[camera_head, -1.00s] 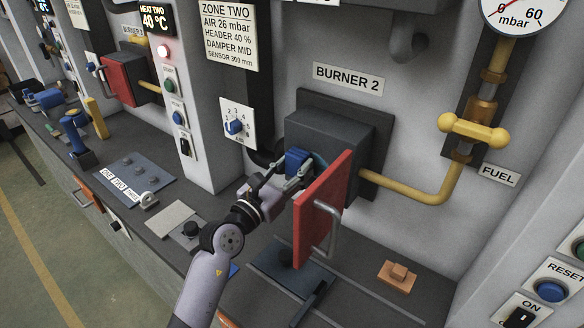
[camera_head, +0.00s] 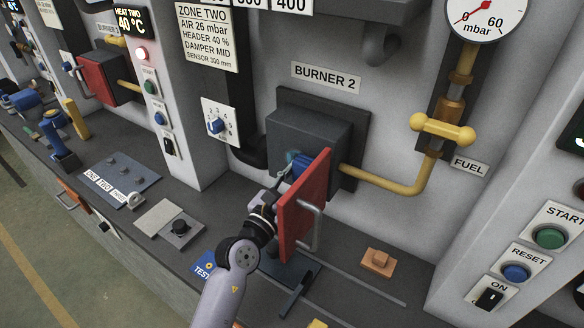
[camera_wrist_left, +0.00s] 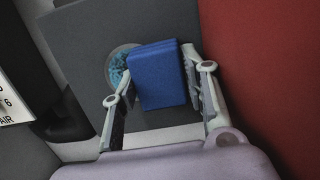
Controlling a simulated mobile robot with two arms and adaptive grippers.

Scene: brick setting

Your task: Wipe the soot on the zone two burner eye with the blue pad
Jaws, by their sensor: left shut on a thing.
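The blue pad (camera_wrist_left: 157,76) is held between the two fingers of my left gripper (camera_wrist_left: 160,88), in front of the burner's grey face. The round burner eye (camera_wrist_left: 118,66), with a pale rim and blue-teal inside, shows left of the pad, which covers its right part. I cannot tell whether the pad touches it; no soot can be made out clearly. In the head view, the eye (camera_head: 292,157) shows on the grey burner box (camera_head: 310,128) under the BURNER 2 label, and the pad (camera_head: 302,168) is partly behind the open red door. My right gripper is not in view.
The open red door (camera_head: 304,207) with its grey handle stands close to the right of my left gripper. A yellow fuel pipe (camera_head: 385,186) runs right from the burner box. A blue TEST card (camera_head: 205,267) and an orange block (camera_head: 378,261) lie on the ledge.

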